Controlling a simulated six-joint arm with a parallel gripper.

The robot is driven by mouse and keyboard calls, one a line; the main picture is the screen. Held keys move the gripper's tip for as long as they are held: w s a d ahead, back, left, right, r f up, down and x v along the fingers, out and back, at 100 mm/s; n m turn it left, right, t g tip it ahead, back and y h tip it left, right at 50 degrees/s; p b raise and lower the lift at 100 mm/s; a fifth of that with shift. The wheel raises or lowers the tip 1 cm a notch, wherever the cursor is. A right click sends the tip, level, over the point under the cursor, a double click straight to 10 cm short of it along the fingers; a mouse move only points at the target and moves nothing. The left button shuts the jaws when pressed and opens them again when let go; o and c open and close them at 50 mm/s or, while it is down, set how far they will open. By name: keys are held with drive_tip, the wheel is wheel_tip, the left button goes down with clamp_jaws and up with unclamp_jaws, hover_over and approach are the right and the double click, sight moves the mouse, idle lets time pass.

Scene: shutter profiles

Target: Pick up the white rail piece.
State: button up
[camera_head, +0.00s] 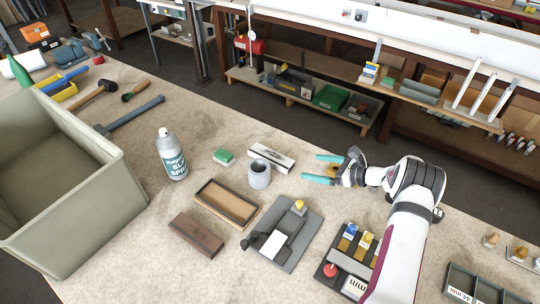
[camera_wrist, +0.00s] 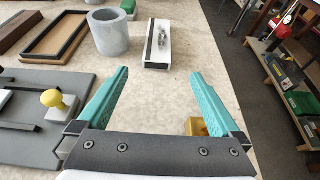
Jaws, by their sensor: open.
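The white rail piece (camera_head: 271,156) lies flat on the bench, just behind and right of a grey cylinder. It is a short bar with a dark end and small metallic detail along its top. In the wrist view the white rail piece (camera_wrist: 158,44) lies ahead of the fingertips, pointing away from me. My gripper (camera_head: 317,168) has teal fingers and is to the right of the rail in the head view.
The grey cylinder (camera_head: 260,174) stands close to the rail; a green block (camera_head: 223,156) is left of it. A wooden tray (camera_head: 227,204), a dark grey fixture board (camera_head: 285,233) and a spray can (camera_head: 172,155) are nearby. A yellow-brown block (camera_wrist: 196,127) sits beneath my right finger. The bench edge runs behind.

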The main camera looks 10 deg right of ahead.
sight(285, 162)
drive_tip(key=x, duration=1.1)
drive_tip(key=shift+s+a+f, duration=0.1)
drive_tip(key=shift+a, duration=0.15)
drive_tip(key=c, duration=1.5)
